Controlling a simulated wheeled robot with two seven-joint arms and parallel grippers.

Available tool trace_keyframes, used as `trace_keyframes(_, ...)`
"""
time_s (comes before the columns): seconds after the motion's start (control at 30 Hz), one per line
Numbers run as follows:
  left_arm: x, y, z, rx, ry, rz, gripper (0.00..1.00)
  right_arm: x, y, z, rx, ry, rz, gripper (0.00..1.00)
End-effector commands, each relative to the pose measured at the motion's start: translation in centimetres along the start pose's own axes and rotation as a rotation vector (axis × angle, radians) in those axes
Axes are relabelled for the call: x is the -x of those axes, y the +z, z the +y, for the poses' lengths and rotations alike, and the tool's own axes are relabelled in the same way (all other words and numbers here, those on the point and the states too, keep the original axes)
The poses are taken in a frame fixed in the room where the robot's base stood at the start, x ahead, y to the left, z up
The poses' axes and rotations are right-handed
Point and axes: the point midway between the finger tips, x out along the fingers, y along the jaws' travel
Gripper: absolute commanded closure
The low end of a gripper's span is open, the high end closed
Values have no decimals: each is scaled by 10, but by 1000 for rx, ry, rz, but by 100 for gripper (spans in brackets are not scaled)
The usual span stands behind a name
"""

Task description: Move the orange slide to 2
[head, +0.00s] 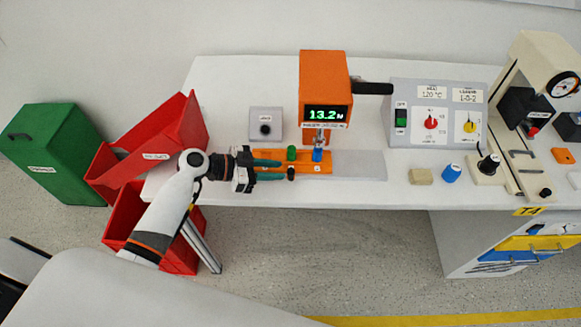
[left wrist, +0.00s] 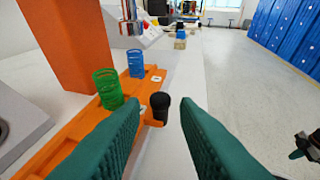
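The orange slide (head: 320,168) lies on the white table below the orange force tester, carrying a green spring-like cylinder (head: 292,153) and a blue one (head: 317,155). A black knob (head: 291,174) stands at its front edge; in the left wrist view the knob (left wrist: 160,108) is on a small orange tab. My left gripper (head: 281,169) is open, its teal fingers pointing right along the slide. In the left wrist view the fingers (left wrist: 160,135) stand either side of the knob's line, apart from it. A dark part with teal at the wrist view's right edge may be my right gripper.
The orange tester (head: 324,80) reads 13.2 N and has a black handle (head: 373,88). A grey flat strip (head: 358,166) lies right of the slide. Red bins (head: 150,155) stand left.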

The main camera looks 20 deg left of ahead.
Motion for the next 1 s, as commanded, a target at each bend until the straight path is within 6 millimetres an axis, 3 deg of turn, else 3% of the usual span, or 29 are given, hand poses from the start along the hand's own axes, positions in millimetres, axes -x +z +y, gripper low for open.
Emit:
trace_keyframes(0.1, -22, 2, 0, 2, -1, -2, 72, 7, 0, -1, 1, -2, 0, 100)
trace_keyframes(0.3, -46, 1, 0, 2, 1, 0, 72, 11, 0, -2, 1, -3, 1, 100)
trace_keyframes(0.67, -53, -1, 0, 0, 0, 1, 72, 11, 0, -2, 1, -2, 1, 100)
trace_keyframes(0.87, -53, -1, 0, 0, 0, 1, 100, 11, 0, -2, 1, -2, 1, 100)
trace_keyframes(1.0, -52, -1, 0, 0, 1, 1, 100, 11, 0, -2, 1, -2, 1, 100)
